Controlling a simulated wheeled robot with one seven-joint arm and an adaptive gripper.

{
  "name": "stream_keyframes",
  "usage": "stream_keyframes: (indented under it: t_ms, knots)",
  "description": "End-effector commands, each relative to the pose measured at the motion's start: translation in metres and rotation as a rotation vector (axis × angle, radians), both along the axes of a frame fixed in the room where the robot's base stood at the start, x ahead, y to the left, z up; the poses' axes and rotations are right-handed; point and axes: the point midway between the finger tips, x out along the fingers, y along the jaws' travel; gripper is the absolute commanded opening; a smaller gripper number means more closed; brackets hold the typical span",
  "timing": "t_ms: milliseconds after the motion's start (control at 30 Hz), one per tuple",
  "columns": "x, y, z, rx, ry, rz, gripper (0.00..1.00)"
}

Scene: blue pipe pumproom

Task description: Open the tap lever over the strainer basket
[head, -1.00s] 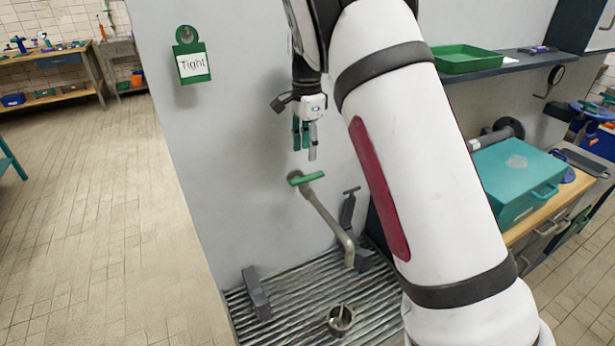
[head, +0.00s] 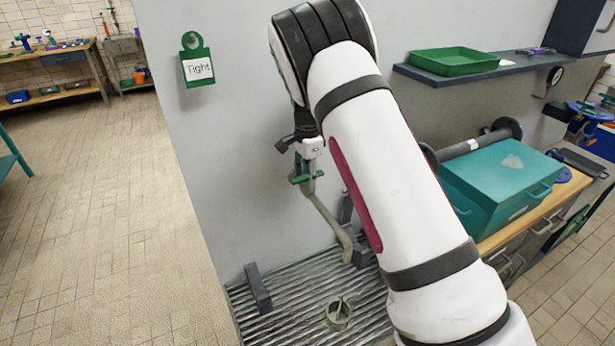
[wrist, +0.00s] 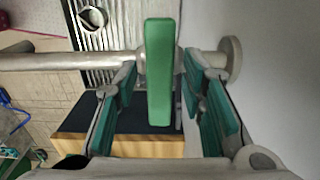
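The green tap lever (head: 299,180) sits on a grey pipe tap (head: 328,218) at the wall, partly hidden by my gripper (head: 306,176). In the wrist view the lever (wrist: 160,72) stands between my two teal-padded fingers (wrist: 162,100), with gaps showing on both sides. The fingers are open around it, and I see no contact. The lever lies crosswise to the tap pipe (wrist: 70,61). The small round strainer basket (head: 338,316) rests on the ribbed drain surface below the spout; a round metal piece, likely the basket, shows in the wrist view (wrist: 95,16).
A dark grey block (head: 258,288) stands on the ribbed surface (head: 290,325). At right are a teal case (head: 500,178) on a bench and a green tray (head: 453,61) on a shelf. The left floor is clear.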

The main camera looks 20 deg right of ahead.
Motion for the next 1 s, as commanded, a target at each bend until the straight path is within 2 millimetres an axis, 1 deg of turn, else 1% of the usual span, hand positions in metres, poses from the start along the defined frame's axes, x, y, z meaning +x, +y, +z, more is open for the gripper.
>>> stream_keyframes:
  t_ms: [33,133,400,567,767,1000]
  knots:
    - [0.0,0.0,0.0002,0.0,0.0,0.0,0.22]
    - [0.0,0.0,0.0003,0.0,0.0,0.0,0.0]
    - [0.0002,-0.0001,0.0004,0.0,0.0,0.006,0.0]
    - [0.0008,-0.0003,0.0005,0.0,-0.001,0.042,0.0]
    - [0.0011,-0.0008,-0.0001,0.001,-0.001,0.153,0.0]
    - [0.0016,-0.0009,-0.0004,0.001,-0.001,0.363,0.0]
